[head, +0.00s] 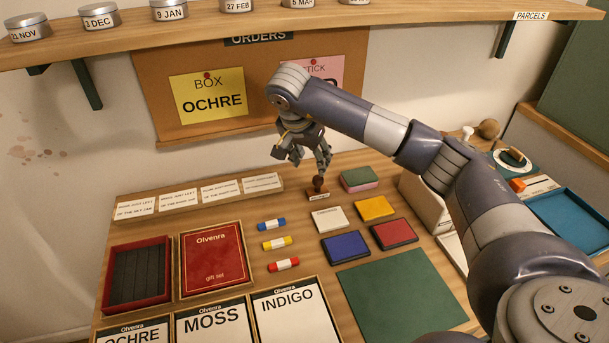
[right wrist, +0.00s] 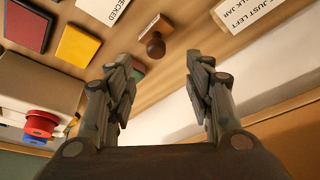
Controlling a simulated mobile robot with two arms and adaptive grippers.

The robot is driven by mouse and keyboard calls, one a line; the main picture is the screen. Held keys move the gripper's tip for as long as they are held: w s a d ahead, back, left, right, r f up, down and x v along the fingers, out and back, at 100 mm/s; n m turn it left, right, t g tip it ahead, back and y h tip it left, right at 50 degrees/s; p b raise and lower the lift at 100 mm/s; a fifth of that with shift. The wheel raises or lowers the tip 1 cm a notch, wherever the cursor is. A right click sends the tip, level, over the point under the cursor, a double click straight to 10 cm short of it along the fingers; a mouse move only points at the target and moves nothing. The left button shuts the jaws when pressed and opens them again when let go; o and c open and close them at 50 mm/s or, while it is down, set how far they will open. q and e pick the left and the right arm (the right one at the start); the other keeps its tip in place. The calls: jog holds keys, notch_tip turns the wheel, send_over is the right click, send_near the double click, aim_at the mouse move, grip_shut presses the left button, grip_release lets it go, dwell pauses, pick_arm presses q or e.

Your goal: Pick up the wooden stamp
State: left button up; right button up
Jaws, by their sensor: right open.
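The wooden stamp (head: 318,184) stands upright at the back of the table, a small dark brown knob handle on a little base. In the right wrist view the stamp (right wrist: 156,43) shows beyond the fingertips, between the two fingers' lines and slightly left of centre. My right gripper (head: 311,158) is open and empty, pointing down above the stamp and apart from it. Its spread fingers show in the right wrist view (right wrist: 161,75). My left gripper is in neither view.
Yellow (head: 376,208), blue (head: 345,246) and red (head: 394,234) pads and a white card (head: 329,218) lie in front of the stamp. A green-and-pink block (head: 359,179) sits to its right. Label cards (head: 201,196) stand at left. A shelf (head: 300,28) runs above.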

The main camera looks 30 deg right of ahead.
aim_at(318, 178)
jog(key=x, duration=0.4)
jog(key=shift+s+d, duration=0.15)
jog(key=shift+s, duration=0.05)
jog(key=shift+w+d+f, duration=0.1)
jog(key=shift+f, duration=0.25)
jog(key=shift+w+d+f+p, duration=0.1)
jog(key=shift+f+p, duration=0.2)
jog(key=p+x, duration=0.1)
jog(key=x, duration=0.3)
jog(key=shift+f, duration=0.2)
jog(key=shift+d+f, duration=0.15)
jog(key=shift+f, duration=0.1)
jog(key=shift+c, duration=0.5)
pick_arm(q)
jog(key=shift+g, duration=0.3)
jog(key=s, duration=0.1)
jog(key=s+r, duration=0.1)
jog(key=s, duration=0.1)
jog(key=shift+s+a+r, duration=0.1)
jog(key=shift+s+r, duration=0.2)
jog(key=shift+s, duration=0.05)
pick_arm(e)
grip_shut()
